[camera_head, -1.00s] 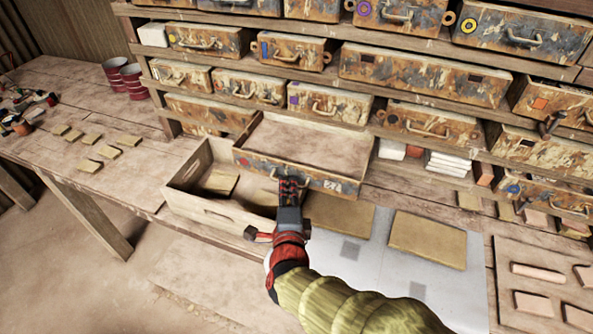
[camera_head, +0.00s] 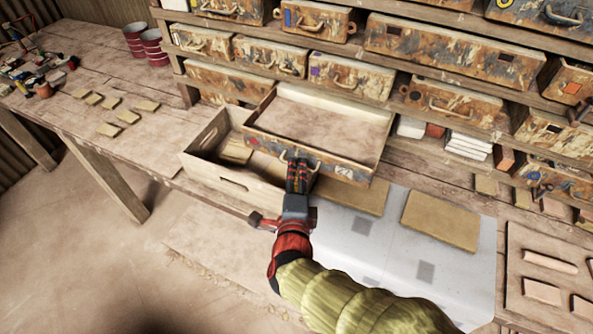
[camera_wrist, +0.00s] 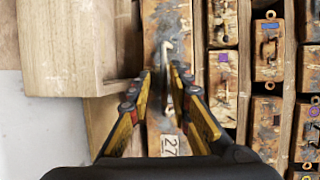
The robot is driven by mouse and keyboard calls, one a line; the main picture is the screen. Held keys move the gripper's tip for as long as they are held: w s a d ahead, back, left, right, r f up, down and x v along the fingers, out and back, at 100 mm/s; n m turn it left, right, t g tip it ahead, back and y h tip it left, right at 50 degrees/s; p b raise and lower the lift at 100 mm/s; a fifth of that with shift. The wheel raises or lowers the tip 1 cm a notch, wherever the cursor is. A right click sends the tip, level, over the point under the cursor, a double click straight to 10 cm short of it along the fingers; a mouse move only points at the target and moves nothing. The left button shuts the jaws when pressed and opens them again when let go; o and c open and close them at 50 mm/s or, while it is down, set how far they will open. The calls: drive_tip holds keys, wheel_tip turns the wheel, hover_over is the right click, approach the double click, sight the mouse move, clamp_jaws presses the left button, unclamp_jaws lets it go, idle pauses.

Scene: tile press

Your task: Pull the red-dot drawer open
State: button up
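The red-dot drawer (camera_head: 333,168) is a worn, rust-brown drawer with a pale, empty inside. It stands pulled out from the lower shelf, and its front is marked 27. The red dot (camera_head: 254,141) is at the left of its front. In the wrist view, the drawer front (camera_wrist: 167,20) runs up and down the middle. Its handle (camera_wrist: 167,58) lies between the fingers of my gripper (camera_wrist: 165,80).
A pale wooden crate (camera_head: 213,172) stands close left of the drawer with a tile inside. A grey sheet (camera_head: 390,262) with tan slabs (camera_head: 441,220) lies to the right. Other drawers (camera_head: 350,75) fill the shelves behind. Floor is open in front of the bench.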

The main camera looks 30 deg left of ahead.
drive_tip(key=shift+o, duration=0.3)
drive_tip(key=shift+r, duration=0.15)
drive_tip(key=shift+s+d, duration=0.1)
drive_tip(key=shift+s, duration=0.05)
drive_tip(key=v, duration=1.1)
drive_tip(key=shift+s+d, duration=0.2)
